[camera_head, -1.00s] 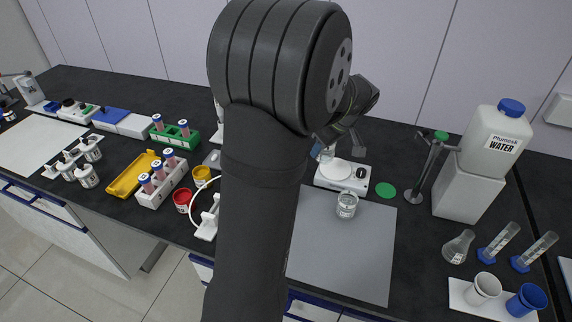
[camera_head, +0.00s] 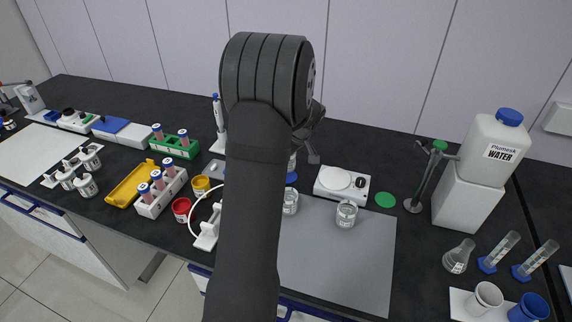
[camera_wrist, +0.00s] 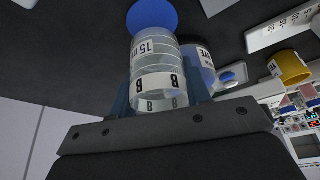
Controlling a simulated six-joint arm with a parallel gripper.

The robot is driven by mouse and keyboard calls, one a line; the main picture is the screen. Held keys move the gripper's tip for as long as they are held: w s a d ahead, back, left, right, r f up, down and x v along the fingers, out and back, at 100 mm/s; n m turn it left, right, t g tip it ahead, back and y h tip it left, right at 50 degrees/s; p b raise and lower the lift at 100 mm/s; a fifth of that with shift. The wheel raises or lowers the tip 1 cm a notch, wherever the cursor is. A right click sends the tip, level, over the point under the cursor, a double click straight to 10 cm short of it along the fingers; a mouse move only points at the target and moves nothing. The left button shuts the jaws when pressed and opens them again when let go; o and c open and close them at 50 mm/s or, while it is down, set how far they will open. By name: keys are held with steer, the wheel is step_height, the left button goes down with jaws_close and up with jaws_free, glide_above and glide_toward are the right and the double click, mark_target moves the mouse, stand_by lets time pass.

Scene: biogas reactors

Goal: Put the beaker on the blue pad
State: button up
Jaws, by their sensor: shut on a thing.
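My gripper (camera_wrist: 160,98) is shut on a clear glass beaker (camera_wrist: 155,60) with white labels reading "B" and "15". In the head view my gripper (camera_head: 306,150) is partly behind my arm, and only a sliver of the held beaker (camera_head: 292,162) shows. The round blue pad (camera_wrist: 152,15) shows just past the beaker in the wrist view. In the head view part of the blue pad (camera_head: 291,178) shows beside my arm, below the held beaker. The beaker appears above the pad; I cannot tell the exact gap.
Two glass jars, one at right (camera_head: 346,214) and one by my arm (camera_head: 290,202), stand on the grey mat (camera_head: 335,265). A white hotplate (camera_head: 341,184) and a green pad (camera_head: 385,200) lie to the right. A yellow cup (camera_head: 200,186) stands left of my arm.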

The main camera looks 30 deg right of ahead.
steer(key=shift+f, duration=1.65)
steer(key=shift+f, duration=0.2)
steer(key=o, duration=1)
steer(key=v, duration=1.2)
steer(key=shift+r, duration=0.2)
